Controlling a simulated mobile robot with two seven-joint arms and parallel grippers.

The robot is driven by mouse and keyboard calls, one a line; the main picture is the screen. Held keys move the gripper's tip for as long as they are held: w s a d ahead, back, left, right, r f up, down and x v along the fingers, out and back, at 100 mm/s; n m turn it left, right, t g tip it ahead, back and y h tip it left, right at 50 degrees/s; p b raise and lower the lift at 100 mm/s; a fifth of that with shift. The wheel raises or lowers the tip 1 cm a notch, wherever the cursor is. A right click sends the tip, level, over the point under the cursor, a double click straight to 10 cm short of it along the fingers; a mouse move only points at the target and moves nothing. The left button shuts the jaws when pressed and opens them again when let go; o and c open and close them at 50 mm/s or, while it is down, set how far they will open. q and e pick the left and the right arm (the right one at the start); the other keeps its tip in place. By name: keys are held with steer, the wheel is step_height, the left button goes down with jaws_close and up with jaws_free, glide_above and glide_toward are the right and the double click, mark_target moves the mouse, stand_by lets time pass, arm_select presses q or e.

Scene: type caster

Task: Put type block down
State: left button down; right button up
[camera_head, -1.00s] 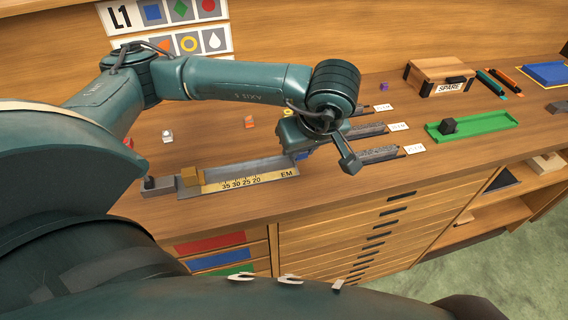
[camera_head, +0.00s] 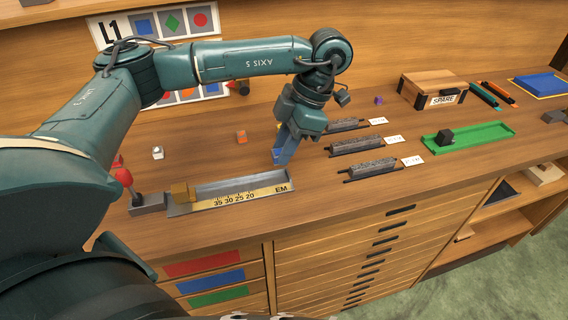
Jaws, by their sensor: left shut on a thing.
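My left gripper (camera_head: 283,158) points down over the bench, just behind the right end of the grey tray (camera_head: 232,185) with the EM scale. It is shut on a small blue type block (camera_head: 277,154), mostly hidden by the fingers. Whether the block touches the bench is unclear. An orange type block (camera_head: 241,137) and a white one (camera_head: 158,153) stand on the bench behind the tray. A purple one (camera_head: 378,100) stands farther right. My right gripper is not in view.
A brass block (camera_head: 182,192) sits at the tray's left end, near a red-knobbed lever (camera_head: 123,176). Several dark type racks (camera_head: 357,144) with white labels lie right of the gripper. A green tray (camera_head: 482,133) holds a dark block (camera_head: 446,136).

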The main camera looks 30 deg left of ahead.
mark_target(277, 180)
arm_select(q)
step_height(277, 180, down, 4)
steer(key=shift+r, duration=0.15)
steer(key=shift+f, duration=0.5)
steer(key=shift+f+b, duration=0.1)
steer(key=shift+b, duration=0.25)
steer(key=shift+f, duration=0.1)
steer(key=shift+s+d, duration=0.1)
steer(key=c, duration=1.2)
jaws_free()
steer(key=shift+s+f, duration=0.1)
steer(key=shift+c, duration=0.2)
